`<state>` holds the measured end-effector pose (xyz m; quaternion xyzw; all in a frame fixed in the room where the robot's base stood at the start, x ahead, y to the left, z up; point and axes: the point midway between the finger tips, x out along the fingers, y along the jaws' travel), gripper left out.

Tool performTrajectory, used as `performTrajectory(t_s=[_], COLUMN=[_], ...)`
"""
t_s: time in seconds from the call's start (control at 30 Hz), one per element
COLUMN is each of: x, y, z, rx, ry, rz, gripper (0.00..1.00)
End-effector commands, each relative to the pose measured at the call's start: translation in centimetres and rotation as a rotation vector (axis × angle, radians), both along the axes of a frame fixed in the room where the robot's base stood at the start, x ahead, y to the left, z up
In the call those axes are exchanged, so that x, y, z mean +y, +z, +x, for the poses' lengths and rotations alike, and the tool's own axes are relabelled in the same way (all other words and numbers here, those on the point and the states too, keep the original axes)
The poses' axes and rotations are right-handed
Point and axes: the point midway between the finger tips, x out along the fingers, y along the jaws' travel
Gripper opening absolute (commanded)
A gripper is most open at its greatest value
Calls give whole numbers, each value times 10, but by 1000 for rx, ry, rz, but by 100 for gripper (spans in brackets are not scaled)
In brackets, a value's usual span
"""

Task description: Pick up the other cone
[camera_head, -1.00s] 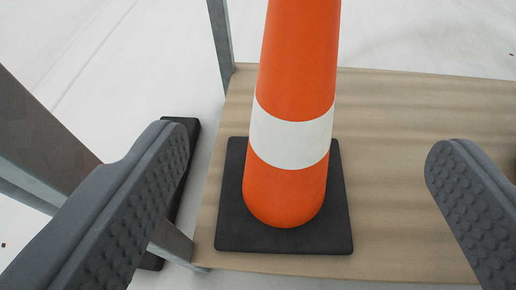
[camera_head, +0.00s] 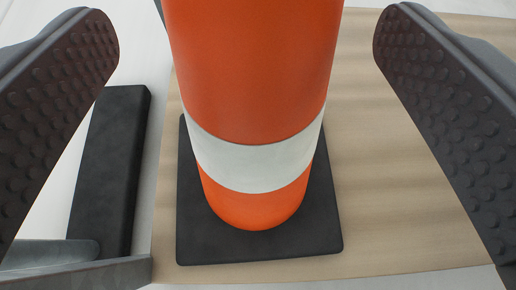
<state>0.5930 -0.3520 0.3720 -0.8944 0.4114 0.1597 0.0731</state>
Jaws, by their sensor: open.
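An orange cone (camera_head: 252,65) with a white band stands upright on its black square base (camera_head: 300,235), on a wooden board. Its top is cut off by the upper edge of the view. My gripper (camera_head: 245,35) is open, with one dark studded finger on each side of the cone. Clear gaps show between both fingers and the cone, so neither appears to touch it.
The wooden board (camera_head: 390,180) is bare to the right of the cone. A black block (camera_head: 110,165) lies on the pale floor left of the board. A grey metal frame piece (camera_head: 100,272) runs along the lower left.

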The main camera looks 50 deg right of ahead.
Motion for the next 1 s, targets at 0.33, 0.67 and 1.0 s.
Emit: performTrajectory(t_s=[0.33, 0.67, 1.0], x=[-25, -24, -24], y=[-15, -14, -13], z=[18, 18, 18], rx=[-1, -2, -3], ry=[0, 0, 0], rz=[-1, -1, -2], gripper=[80, 30, 0])
